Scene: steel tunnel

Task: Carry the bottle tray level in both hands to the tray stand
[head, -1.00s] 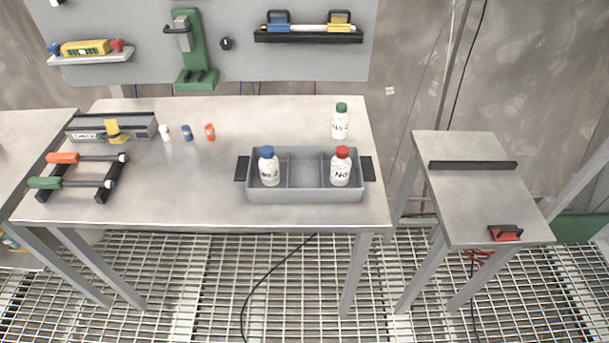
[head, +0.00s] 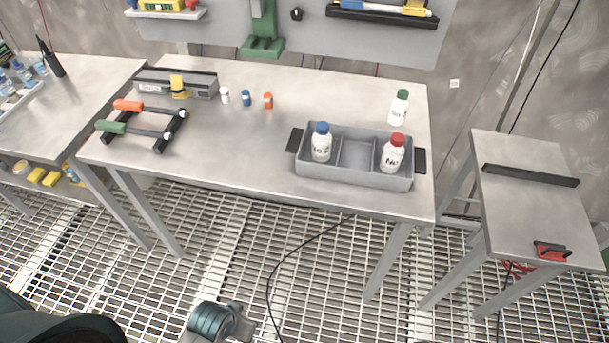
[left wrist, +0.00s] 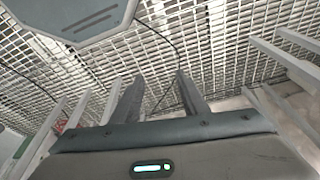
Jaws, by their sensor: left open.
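The grey bottle tray (head: 352,174) sits on the workbench near its right end, with a black handle at each side. A blue-capped white bottle (head: 321,146) stands in its left compartment and a red-capped one (head: 392,156) in its right. The middle compartment is empty. A green-capped bottle (head: 399,108) stands on the bench behind the tray. The small table at the right, apparently the tray stand (head: 530,210), has a clear top between its fittings. My left gripper (left wrist: 159,80) is open and empty above the grating in the left wrist view. My right gripper is not visible.
The workbench (head: 240,150) also holds a rack with two tools (head: 140,120), a grey box (head: 175,85) and small capped vials. The stand has a black bar (head: 530,175) and a red-black clamp (head: 552,250). A gap separates bench and stand. A cable (head: 290,250) lies on the grating.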

